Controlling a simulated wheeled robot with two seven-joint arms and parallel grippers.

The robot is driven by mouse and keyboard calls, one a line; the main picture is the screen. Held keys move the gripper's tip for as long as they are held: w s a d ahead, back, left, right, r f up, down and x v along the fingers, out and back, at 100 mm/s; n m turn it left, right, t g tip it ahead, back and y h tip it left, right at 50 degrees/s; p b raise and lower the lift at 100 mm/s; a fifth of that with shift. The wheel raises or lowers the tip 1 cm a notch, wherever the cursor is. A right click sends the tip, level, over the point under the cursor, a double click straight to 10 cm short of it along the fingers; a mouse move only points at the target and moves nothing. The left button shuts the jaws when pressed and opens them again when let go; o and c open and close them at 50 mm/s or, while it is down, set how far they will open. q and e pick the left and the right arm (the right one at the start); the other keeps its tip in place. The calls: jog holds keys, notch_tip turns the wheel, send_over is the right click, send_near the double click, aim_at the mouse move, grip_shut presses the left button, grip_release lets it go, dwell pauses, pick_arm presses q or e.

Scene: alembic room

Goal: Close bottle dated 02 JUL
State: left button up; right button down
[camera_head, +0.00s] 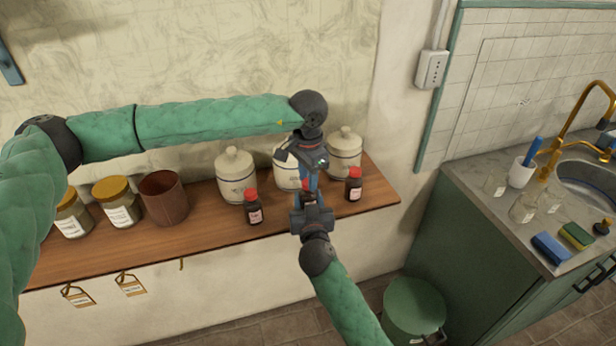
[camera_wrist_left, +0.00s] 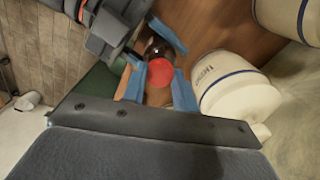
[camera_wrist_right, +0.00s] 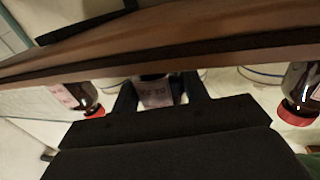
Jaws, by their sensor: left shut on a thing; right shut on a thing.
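A small dark bottle with a red cap (camera_head: 307,184) is between my two grippers, mostly hidden by them in the head view. My left gripper (camera_head: 309,178) comes down from above and is shut at the red cap (camera_wrist_left: 160,73), which shows between its blue fingers in the left wrist view. My right gripper (camera_head: 311,207) reaches in from the front and is shut on the bottle's body. The bottle's pale label (camera_wrist_right: 154,92) shows between its fingers in the right wrist view. I cannot read the date for certain. The bottle looks upright; the cap's fit is hidden.
Two more red-capped bottles stand on the wooden shelf (camera_head: 215,225), one to the left (camera_head: 254,212) and one to the right (camera_head: 353,186). White lidded canisters (camera_head: 236,175) stand close behind. A brown pot (camera_head: 163,198) and jars (camera_head: 117,204) are further left.

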pick_arm(q)
jog(key=shift+w+m, duration=0.1)
jog(key=shift+m, duration=0.4)
jog(key=o, duration=0.9)
jog(key=shift+r, duration=0.15)
jog(key=shift+r, duration=2.1)
jog(key=shift+c, duration=0.2)
